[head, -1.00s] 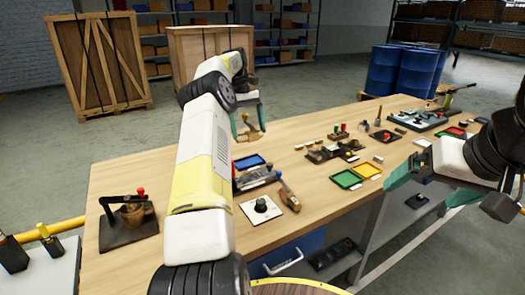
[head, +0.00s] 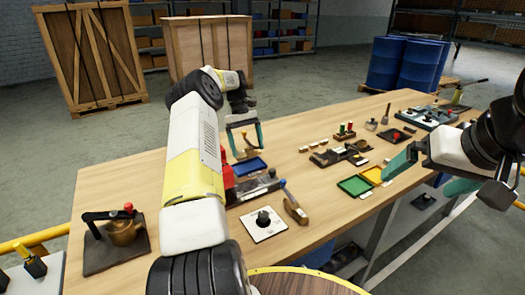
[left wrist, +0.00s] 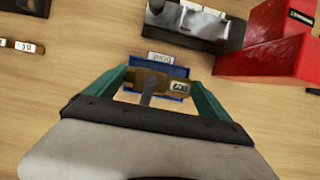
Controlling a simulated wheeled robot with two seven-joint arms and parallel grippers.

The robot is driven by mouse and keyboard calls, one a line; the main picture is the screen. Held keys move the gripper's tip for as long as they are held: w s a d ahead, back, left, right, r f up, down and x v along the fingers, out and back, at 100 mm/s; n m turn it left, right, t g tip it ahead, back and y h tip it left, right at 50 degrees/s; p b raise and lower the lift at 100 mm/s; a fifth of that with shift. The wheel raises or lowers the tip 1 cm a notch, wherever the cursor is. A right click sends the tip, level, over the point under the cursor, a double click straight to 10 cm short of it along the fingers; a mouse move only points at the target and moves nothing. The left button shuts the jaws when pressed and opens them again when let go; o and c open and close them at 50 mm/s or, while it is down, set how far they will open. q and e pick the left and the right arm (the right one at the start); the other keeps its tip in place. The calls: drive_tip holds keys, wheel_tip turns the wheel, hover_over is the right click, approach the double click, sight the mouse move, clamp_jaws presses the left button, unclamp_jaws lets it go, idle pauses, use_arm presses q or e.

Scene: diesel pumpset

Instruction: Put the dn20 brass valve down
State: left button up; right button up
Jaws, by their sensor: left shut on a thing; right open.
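My left gripper (head: 245,146) is shut on the dn20 brass valve (head: 249,144), a small brass body with a stem or lever. In the left wrist view the valve (left wrist: 152,80) sits between the green fingers of the left gripper (left wrist: 158,84), its label upside down. The blue tray (head: 249,167) lies close by on the workbench (head: 330,215). In the left wrist view the blue tray (left wrist: 180,70) shows behind the valve, which hides its middle. Whether the valve touches the tray cannot be told. My right gripper (head: 415,182) is open and empty over the bench's right side.
A red object (left wrist: 268,50) and a dark fixture (left wrist: 190,22) stand beside the blue tray.

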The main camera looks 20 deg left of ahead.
sight(248, 156)
use_arm(q)
drive_tip(key=shift+f, duration=2.15)
drive_tip(key=o, duration=1.6)
drive_tip(key=shift+f, duration=0.15)
drive_tip(key=shift+o, duration=0.2)
